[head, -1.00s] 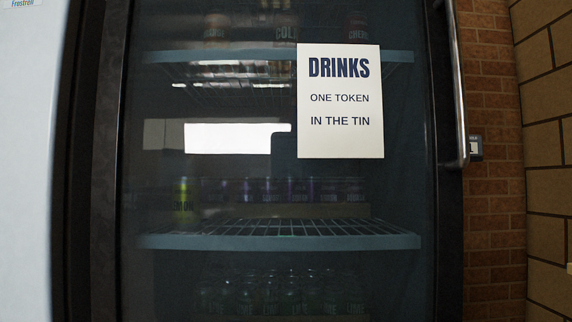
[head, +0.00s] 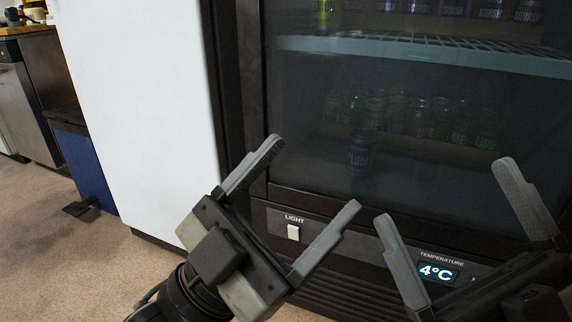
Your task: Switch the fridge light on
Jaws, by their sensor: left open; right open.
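The drinks fridge (head: 400,160) stands ahead with its glass door shut and a dim inside. A small white light switch (head: 293,232) sits on the black panel under the door, below the word LIGHT. My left gripper (head: 308,172) is open and empty; in the picture the switch shows between its two fingers, near the right one. I cannot tell how far it is from the panel. My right gripper (head: 445,197) is open and empty in front of the lower right of the fridge, near the temperature display (head: 438,272) reading 4°C. Whether the switch is on or off is unclear.
Cans (head: 420,115) stand behind the glass below a wire shelf (head: 420,52). A white cabinet (head: 145,110) stands left of the fridge. Further left are a blue bin (head: 82,165) with a pedal and a counter. The floor (head: 60,260) at front left is clear.

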